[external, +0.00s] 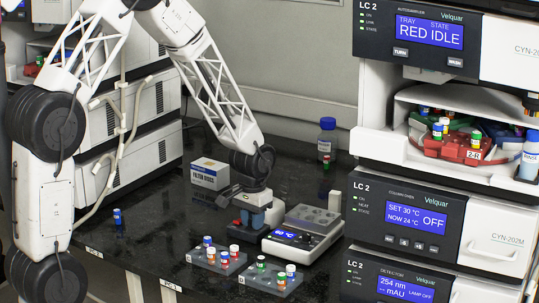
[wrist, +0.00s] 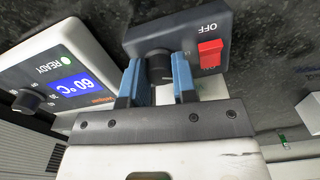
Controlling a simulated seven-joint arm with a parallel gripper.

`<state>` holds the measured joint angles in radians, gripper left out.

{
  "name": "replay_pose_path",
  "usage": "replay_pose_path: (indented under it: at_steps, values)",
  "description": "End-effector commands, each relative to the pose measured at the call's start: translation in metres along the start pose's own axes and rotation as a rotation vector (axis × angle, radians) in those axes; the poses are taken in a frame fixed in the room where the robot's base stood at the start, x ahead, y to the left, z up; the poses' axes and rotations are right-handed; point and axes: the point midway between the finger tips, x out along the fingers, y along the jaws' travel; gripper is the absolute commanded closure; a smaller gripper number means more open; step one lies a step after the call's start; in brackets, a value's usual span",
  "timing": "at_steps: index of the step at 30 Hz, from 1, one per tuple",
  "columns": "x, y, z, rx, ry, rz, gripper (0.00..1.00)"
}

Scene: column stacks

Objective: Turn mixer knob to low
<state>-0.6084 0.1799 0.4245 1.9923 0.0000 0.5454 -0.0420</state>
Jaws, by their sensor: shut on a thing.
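The mixer (wrist: 196,32) is a dark grey box at the top of the wrist view. Its panel carries a red switch (wrist: 210,53) with OFF printed beside it. The black mixer knob (wrist: 159,70) sits between the blue fingers of my gripper (wrist: 158,64), which is shut on it. The fingers hide much of the knob, and I cannot read its setting. In the external view my gripper (external: 258,212) points down onto the mixer, left of the heater block, and hides most of it.
A heater block (external: 318,218) with a lit 60 °C display stands close on the right; its own knob (wrist: 28,101) shows in the wrist view. Vial racks (external: 216,262) stand in front. A filter box (external: 210,173) and a blue-capped bottle (external: 327,139) are behind. Instrument stacks flank the bench.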

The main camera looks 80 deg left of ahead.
Motion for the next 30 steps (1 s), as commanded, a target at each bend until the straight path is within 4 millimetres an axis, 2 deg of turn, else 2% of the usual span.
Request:
replay_pose_path:
  at_steps: [12, 29, 30]
  values:
    - [-0.0001, 0.0, 0.0002, -0.261, 0.0, 0.0, 0.98]
    - [-0.0004, 0.0, -0.0001, -0.307, 0.001, 0.0, 0.98]
    - [-0.0005, 0.0, -0.0001, -0.307, 0.001, 0.0, 0.71]
